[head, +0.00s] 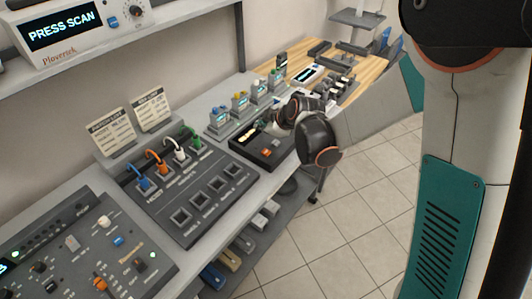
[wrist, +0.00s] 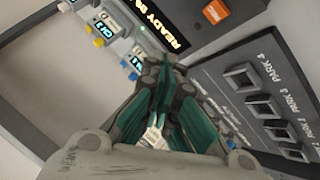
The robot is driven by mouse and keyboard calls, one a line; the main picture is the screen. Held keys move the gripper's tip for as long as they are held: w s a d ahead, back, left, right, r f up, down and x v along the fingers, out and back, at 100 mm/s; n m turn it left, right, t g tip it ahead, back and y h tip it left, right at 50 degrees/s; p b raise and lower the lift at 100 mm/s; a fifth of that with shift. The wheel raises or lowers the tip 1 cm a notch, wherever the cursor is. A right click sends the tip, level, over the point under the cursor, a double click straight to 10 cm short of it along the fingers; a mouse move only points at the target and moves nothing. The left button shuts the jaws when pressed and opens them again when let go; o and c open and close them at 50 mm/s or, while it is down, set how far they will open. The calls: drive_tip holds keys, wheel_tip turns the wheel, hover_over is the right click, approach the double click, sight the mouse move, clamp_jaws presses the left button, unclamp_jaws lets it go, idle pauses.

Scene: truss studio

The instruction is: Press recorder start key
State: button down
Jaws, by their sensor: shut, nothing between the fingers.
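A dark recorder panel (head: 245,140) lies on the bench in the head view, with a small orange key (head: 265,152) on it. In the wrist view the panel (wrist: 200,50) shows a lit display (wrist: 163,25) reading "READY" and the orange key (wrist: 215,12) near the top edge. I cannot read any label on the key. My gripper (head: 278,128) is over the panel's back right part, and my arm hides some of it. In the wrist view my gripper (wrist: 168,75) is shut and empty, its teal fingers below the key in the picture. I cannot tell whether the fingertips touch the panel.
A patch panel (head: 210,185) with several colored cables and square park sockets is left of the recorder. Small modules with lit screens (head: 240,102) stand behind it. A mixer console (head: 75,260) is at front left. A shelf with a scan unit (head: 75,30) hangs above.

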sight(264, 153)
drive_tip(key=shift+f+b, duration=2.8)
drive_tip(key=shift+f, duration=1.2)
drive_tip(key=shift+f+b, duration=0.4)
drive_tip(key=shift+f+b, duration=0.35)
drive_tip(key=shift+b, duration=0.05)
drive_tip(key=shift+r+p, duration=0.5)
drive_tip(key=shift+r, duration=0.3)
drive_tip(key=shift+r+p, duration=1.65)
drive_tip(key=shift+r, duration=0.85)
